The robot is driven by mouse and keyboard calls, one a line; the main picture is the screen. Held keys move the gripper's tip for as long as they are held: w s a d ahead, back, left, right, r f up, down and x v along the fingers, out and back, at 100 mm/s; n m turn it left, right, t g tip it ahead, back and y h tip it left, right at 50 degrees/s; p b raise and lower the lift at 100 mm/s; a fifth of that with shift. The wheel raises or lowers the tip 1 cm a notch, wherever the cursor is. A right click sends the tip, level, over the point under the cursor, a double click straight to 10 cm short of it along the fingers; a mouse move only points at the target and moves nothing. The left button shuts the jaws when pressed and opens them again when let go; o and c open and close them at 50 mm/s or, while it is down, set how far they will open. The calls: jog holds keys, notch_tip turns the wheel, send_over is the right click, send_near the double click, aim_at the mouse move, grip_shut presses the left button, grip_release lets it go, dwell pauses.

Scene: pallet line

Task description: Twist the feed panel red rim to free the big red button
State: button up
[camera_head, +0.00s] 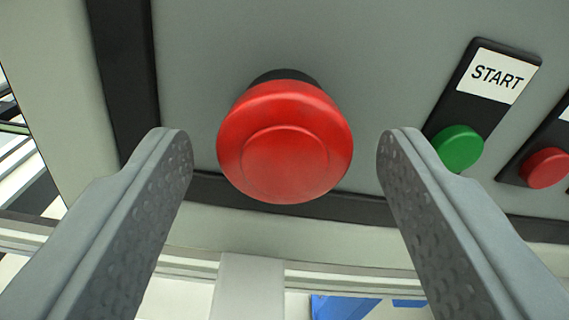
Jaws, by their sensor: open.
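The big red button (285,143) is a round red mushroom head with a raised disc in its middle. It stands out from the grey feed panel (330,45) on a short black collar (284,76). My gripper (285,150) is open, with one dimpled grey finger to the left of the button and one to the right. Clear gaps show between both fingers and the red rim, so neither touches it in this view. How far the fingertips are from the panel face is hard to tell. Nothing is held.
A green button (458,148) under a white START label (496,75) sits right of my right finger, very close to it in the picture. A smaller red button (545,168) is farther right. A black vertical strip (126,60) runs left. A blue object (345,307) shows below.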

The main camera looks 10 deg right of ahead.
jog(key=c, duration=1)
jog(key=shift+a+m, duration=0.1)
jog(key=shift+m, duration=3.3)
jog(key=o, duration=1)
jog(key=shift+s, duration=0.1)
